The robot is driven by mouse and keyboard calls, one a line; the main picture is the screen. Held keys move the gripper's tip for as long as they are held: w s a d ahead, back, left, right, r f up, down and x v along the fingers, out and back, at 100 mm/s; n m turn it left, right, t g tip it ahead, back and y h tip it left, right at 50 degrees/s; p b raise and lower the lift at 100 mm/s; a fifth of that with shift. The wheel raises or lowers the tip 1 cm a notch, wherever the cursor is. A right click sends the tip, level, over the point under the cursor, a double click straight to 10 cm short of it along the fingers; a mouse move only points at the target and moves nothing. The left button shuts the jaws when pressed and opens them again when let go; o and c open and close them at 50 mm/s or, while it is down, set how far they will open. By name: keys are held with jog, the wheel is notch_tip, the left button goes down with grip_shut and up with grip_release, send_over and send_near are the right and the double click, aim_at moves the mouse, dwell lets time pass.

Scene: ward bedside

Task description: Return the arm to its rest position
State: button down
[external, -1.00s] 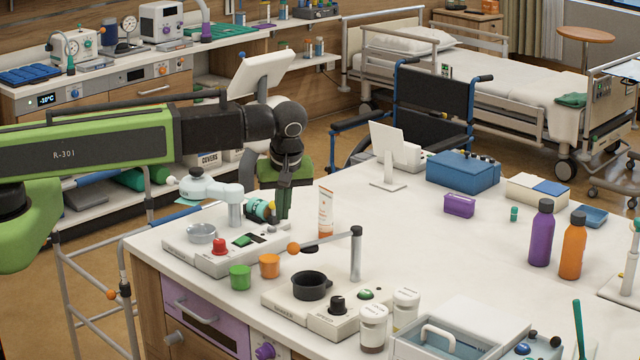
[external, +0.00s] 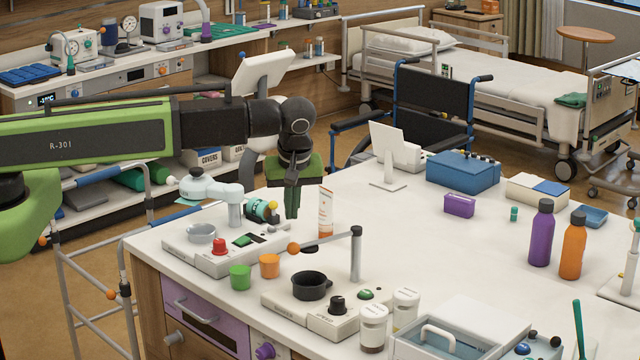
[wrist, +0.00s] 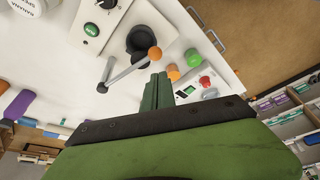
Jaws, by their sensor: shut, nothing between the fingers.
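My gripper (external: 292,202) is shut and empty, with its dark green fingers pointing down in the external view. It hangs above the far left part of the white table (external: 400,235), between a teal bottle (external: 258,210) and a white tube with orange print (external: 326,212). In the wrist view my closed fingers (wrist: 157,92) show at the centre, pointing towards the table top. I cannot tell the exact gap between the fingertips and the table. My arm reaches in from the left edge.
A device with a red knob (external: 219,246), a green cup (external: 240,277), an orange cup (external: 269,265) and a device with a black bowl (external: 310,286) stand near the gripper. A walking frame (external: 95,270) is at the left. The table's middle is mostly clear.

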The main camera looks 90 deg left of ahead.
jog(key=s+d+f+m+h+b, duration=0.1)
jog(key=s+d+f+m+b, duration=0.1)
jog(key=d+m, duration=0.4)
jog(key=s+d+f+m+h+b, duration=0.1)
jog(key=s+d+f+m+b, duration=0.1)
jog(key=d+f+m+b, duration=0.2)
jog(key=s+d+f+m+h+b, duration=0.2)
jog(key=s+d+f+m+b, duration=0.1)
jog(key=d+f+m, duration=0.4)
jog(key=d+m, duration=0.3)
jog(key=d, duration=0.2)
jog(key=shift+f+t+b, duration=0.3)
jog(key=shift+f+b, duration=0.05)
jog(key=c, duration=2.2)
grip_release()
